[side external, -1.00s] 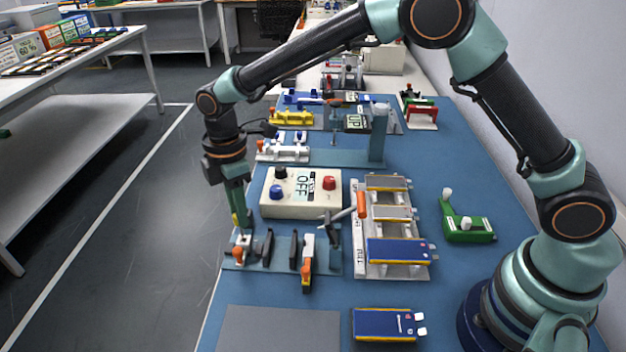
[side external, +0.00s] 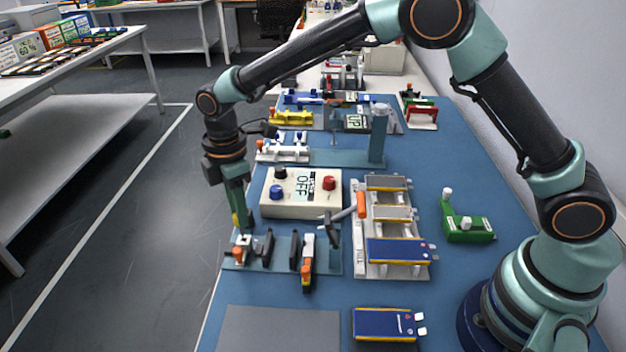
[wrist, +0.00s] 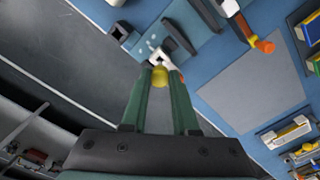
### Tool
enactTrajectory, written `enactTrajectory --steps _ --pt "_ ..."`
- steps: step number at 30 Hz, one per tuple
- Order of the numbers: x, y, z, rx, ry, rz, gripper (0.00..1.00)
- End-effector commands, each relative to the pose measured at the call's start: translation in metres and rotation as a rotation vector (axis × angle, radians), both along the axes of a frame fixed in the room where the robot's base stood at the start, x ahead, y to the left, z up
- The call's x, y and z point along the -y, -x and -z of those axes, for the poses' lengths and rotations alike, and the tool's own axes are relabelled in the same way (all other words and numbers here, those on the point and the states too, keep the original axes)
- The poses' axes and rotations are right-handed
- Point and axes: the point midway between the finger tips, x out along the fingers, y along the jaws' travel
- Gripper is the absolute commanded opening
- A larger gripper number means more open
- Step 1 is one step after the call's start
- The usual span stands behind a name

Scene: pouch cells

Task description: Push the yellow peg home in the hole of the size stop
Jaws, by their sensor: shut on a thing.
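My gripper (side external: 242,222) points down at the left end of the bench fixture. In the wrist view its green fingers (wrist: 160,78) are shut on the yellow peg (wrist: 160,76), whose rounded end shows between the tips. The peg also shows as a small yellow patch in the side view (side external: 235,219).
The teal fixture plate (side external: 282,262) carries dark upright jaws and an orange-handled clamp (side external: 307,272). A cream control box reading OFF (side external: 303,207) stands close behind. A rack with pouch cells (side external: 365,266) is to the right. The grey mat (side external: 280,330) in front is clear.

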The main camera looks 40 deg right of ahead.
Motion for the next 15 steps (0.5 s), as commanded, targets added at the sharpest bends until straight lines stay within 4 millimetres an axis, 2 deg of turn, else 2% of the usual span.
enactTrajectory --steps 15 --pt "0.0001 0.0001 0.0055 -0.001 0.001 0.000 0.00"
